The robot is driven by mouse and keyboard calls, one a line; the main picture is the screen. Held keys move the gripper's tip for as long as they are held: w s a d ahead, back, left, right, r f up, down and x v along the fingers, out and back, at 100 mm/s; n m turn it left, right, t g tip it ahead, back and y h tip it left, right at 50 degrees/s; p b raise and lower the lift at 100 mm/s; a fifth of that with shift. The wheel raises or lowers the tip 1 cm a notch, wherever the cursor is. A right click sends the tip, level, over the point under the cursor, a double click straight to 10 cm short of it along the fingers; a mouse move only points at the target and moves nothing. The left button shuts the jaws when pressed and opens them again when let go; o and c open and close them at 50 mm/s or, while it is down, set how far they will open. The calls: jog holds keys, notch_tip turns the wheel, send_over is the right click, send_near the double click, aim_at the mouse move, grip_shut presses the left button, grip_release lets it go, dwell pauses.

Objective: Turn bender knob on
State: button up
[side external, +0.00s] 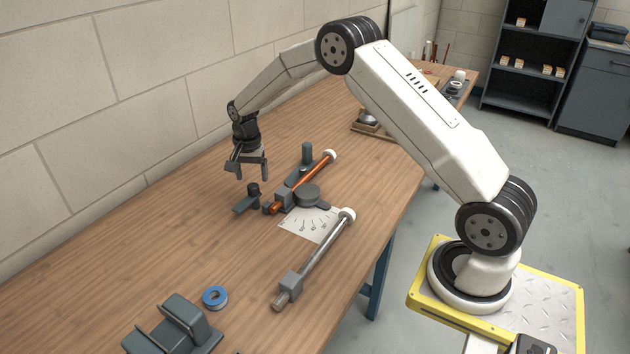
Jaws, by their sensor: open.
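The pipe bender lies on the wooden bench, with a round grey former (307,194) and an angle-marked white plate (310,226). A copper-coloured pipe (305,180) runs across it. A small dark knob (253,189) stands upright on a grey base at the bender's left end; it appears to be the bender knob. Its turned position is too small to tell. My gripper (252,173) points down, open and empty, above and slightly behind the knob. The fingers appear apart from the knob.
A steel bar with a white end (318,256) lies in front of the bender. A blue tape roll (215,297) and a grey bracket (174,326) sit at front left. A dark upright post (307,153) stands behind the pipe. The wall borders the bench's back; bare wood lies left of the knob.

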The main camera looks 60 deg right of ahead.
aim_at(253, 185)
jog(key=shift+f, duration=2.05)
grip_shut()
